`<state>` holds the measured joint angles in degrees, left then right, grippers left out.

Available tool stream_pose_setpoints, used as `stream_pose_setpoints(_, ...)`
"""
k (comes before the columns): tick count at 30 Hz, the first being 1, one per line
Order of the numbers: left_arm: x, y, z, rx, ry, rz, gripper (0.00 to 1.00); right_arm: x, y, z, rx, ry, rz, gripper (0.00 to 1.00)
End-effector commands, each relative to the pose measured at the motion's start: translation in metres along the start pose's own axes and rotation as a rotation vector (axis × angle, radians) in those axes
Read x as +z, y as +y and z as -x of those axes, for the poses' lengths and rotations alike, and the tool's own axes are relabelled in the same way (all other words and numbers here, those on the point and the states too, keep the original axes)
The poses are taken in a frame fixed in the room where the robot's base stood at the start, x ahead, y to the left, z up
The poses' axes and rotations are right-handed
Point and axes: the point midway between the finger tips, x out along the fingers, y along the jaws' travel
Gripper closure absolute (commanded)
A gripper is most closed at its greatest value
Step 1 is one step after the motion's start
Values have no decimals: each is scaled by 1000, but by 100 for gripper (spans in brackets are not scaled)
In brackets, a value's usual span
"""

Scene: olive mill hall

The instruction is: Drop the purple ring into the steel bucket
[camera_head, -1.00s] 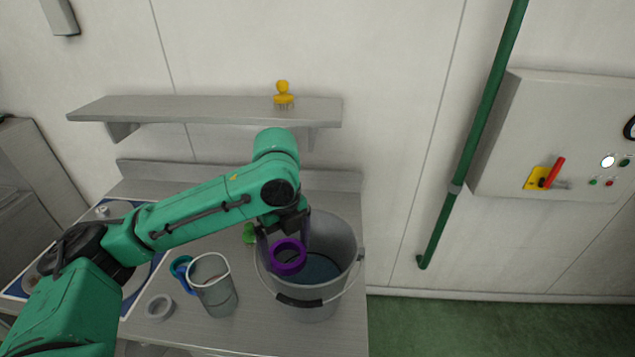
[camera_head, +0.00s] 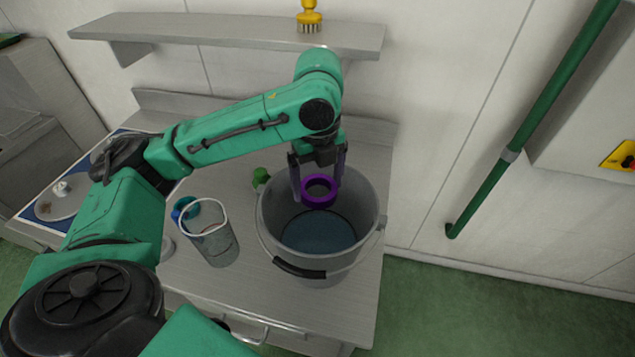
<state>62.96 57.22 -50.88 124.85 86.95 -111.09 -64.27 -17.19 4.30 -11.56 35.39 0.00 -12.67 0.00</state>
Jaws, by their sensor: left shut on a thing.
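The purple ring (camera_head: 319,203) is between the fingers of my left gripper (camera_head: 319,184), which is shut on it. The gripper points down, and the ring shows against the back part of the bucket's opening. The steel bucket (camera_head: 280,243) stands on the metal bench, its bail handle with a black grip hanging at the front. The bluish bottom inside shows, with nothing seen lying on it. How high the ring is against the rim is hard to tell. My right gripper is not in view.
A clear jug (camera_head: 222,247) stands left of the bucket, with blue rings (camera_head: 186,208) beside it. A green object (camera_head: 260,178) sits behind the bucket's left side. A shelf (camera_head: 230,32) with a yellow brush (camera_head: 309,17) hangs above. A green pipe (camera_head: 535,118) runs at right.

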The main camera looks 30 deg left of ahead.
Motion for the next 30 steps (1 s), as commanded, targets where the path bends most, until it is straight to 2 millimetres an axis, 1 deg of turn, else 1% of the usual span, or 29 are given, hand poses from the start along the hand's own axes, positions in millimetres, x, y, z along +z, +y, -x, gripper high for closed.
stream_pose_setpoints(1,0,0,1,-1,-1,0,73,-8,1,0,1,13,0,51)
stream_pose_setpoints(2,0,0,1,-1,-1,0,73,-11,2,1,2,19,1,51)
stream_pose_setpoints(5,0,0,2,-1,-1,0,73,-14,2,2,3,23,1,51)
stream_pose_setpoints(6,0,0,2,-1,-1,0,0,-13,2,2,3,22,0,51)
stream_pose_setpoints(14,0,0,2,-1,0,0,0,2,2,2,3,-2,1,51)
stream_pose_setpoints(17,0,-1,11,-3,-1,0,0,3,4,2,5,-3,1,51)
stream_pose_setpoints(20,0,-1,31,-7,-3,-1,0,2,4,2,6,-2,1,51)
stream_pose_setpoints(21,0,0,46,-7,-6,0,0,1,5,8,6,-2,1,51)
stream_pose_setpoints(24,0,0,77,-8,-8,2,0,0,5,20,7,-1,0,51)
stream_pose_setpoints(27,0,1,105,-8,-7,1,0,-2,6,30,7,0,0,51)
stream_pose_setpoints(30,-1,2,128,-7,-6,2,0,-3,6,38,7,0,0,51)
